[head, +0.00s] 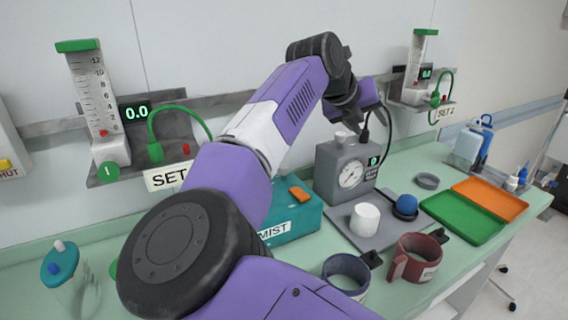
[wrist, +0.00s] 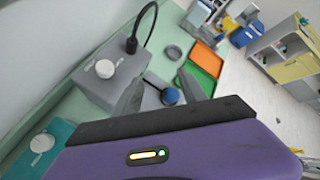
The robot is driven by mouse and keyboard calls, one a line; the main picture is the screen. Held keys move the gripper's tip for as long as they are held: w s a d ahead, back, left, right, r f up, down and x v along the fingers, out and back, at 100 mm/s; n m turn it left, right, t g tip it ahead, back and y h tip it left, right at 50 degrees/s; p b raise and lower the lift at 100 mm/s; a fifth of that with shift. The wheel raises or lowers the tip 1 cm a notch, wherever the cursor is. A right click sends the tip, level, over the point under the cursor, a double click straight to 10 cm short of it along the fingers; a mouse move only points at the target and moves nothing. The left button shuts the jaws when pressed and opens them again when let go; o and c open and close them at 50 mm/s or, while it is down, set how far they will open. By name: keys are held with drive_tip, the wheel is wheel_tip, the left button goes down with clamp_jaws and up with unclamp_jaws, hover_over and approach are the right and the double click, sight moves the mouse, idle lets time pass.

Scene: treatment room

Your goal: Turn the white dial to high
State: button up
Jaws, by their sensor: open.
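A grey box with a round gauge (head: 350,174) stands on the bench and has a white dial (head: 345,138) on its top. The wrist view shows this white dial (wrist: 105,68) to the left of my gripper (wrist: 161,88). A second white dial (wrist: 42,143) sits on the teal box (wrist: 57,150), lower left in the wrist view. The teal box (head: 302,224), marked "MIST", is partly behind my arm in the head view. My gripper is open and empty, above and near the grey box, apart from both dials. Dial markings are too small to read.
Two mugs (head: 347,273) (head: 416,256) stand at the front edge. Green (head: 462,217) and orange (head: 490,198) trays lie right. Wall flowmeters (head: 95,100) (head: 417,65) and a black cable (wrist: 146,25) are nearby.

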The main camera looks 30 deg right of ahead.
drive_tip(key=w+a+f+n+t+y, duration=0.1)
drive_tip(key=w+a+f+t+y, duration=0.1)
drive_tip(key=w+a+y, duration=0.5)
drive_tip(key=n+y, duration=0.1)
drive_tip(key=n, duration=0.1)
approach(284, 166)
drive_tip(key=shift+p+x, duration=0.3)
drive_tip(key=shift+x, duration=4.05)
drive_tip(key=shift+w, duration=0.1)
clamp_jaws()
